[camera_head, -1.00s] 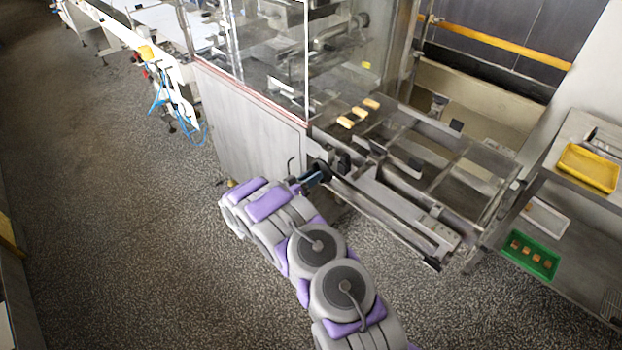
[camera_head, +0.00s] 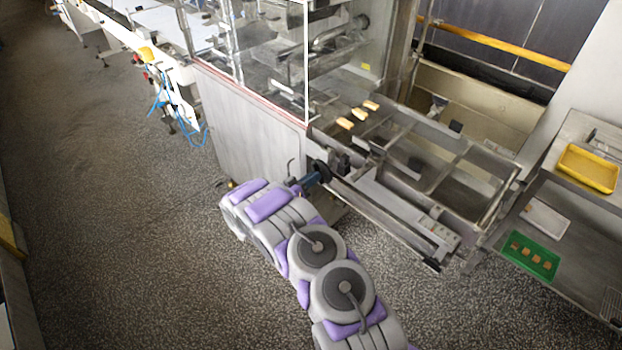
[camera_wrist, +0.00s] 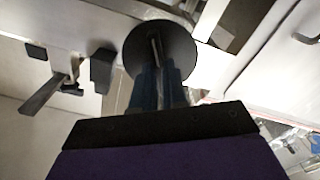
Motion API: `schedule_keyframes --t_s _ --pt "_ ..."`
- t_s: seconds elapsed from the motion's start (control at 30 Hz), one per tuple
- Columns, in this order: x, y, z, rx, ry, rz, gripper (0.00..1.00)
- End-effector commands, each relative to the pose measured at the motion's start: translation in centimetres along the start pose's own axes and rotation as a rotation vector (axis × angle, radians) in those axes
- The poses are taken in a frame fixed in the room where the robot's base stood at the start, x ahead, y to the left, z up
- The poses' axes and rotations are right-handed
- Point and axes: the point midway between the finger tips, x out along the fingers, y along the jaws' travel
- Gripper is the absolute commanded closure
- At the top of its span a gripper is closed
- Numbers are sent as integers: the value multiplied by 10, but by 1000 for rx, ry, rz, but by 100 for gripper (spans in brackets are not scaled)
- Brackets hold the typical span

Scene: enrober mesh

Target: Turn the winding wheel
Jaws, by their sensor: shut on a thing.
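The winding wheel (camera_wrist: 160,48) is a dark round disc at the top middle of the wrist view. In the head view the wheel (camera_head: 321,171) is a small black disc on the side of the machine frame, below the glass enclosure. My gripper (camera_wrist: 158,82) reaches it from below in the wrist view, with its blue-grey fingers closed on the wheel. In the head view my gripper (camera_head: 309,181) touches the wheel from the left. The exact contact between fingertips and wheel is partly hidden.
Three light bars (camera_head: 359,114) lie on the mesh conveyor behind the wheel. A yellow tray (camera_head: 588,168) and a green tray (camera_head: 531,256) with small brown pieces are on the rack at right. A dark lever (camera_wrist: 42,97) is left of the wheel.

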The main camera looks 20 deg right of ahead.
Motion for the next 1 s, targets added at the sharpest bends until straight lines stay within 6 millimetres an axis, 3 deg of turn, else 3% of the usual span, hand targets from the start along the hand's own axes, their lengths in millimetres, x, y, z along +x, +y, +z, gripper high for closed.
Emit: schedule_keyframes --t_s 0.37,1.0 --pt "-2 0 -4 156 2 -5 100" --pt "-2 0 -2 750 -1 -7 100"
